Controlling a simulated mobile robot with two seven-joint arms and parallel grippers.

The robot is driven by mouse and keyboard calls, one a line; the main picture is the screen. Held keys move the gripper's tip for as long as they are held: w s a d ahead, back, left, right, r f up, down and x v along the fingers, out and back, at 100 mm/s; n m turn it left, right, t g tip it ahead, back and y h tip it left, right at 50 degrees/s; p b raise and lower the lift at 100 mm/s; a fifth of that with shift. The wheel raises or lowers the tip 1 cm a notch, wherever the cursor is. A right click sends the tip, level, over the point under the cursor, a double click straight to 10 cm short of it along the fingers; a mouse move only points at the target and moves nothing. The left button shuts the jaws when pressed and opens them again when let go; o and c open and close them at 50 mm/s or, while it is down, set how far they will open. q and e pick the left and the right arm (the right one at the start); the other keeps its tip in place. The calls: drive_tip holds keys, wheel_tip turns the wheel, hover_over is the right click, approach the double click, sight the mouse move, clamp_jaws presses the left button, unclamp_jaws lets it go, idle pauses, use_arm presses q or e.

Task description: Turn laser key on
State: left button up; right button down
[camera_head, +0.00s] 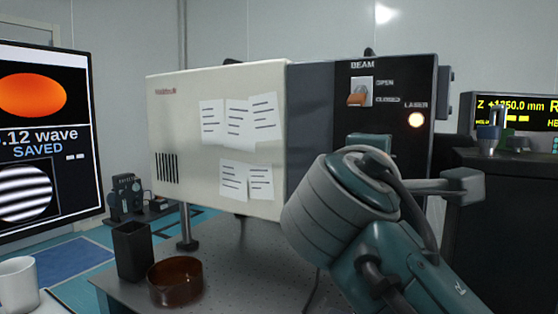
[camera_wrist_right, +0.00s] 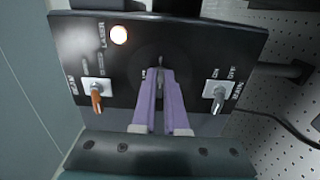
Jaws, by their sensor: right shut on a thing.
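The laser unit is a cream box (camera_head: 215,110) with a black control panel (camera_head: 400,75) at its right end. In the right wrist view, the purple fingers of my right gripper (camera_wrist_right: 161,74) are shut on the laser key (camera_wrist_right: 160,62) at the middle of the panel. The fingers hide most of the key, so its exact angle is hard to tell. In the head view, my right arm covers the key. The laser lamp (camera_head: 416,120) glows warm, and it is also lit in the wrist view (camera_wrist_right: 119,35). My left gripper is out of view.
The orange-handled beam switch (camera_head: 358,97) points down towards CLOSED. A grey-handled main switch (camera_wrist_right: 218,98) sits across the key from it. A black cup (camera_head: 133,250), a brown dish (camera_head: 175,281) and a white mug (camera_head: 18,285) stand at lower left.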

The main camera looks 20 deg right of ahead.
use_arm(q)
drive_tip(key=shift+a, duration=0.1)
use_arm(e)
drive_tip(key=c, duration=1)
unclamp_jaws()
drive_tip(key=shift+o, duration=0.2)
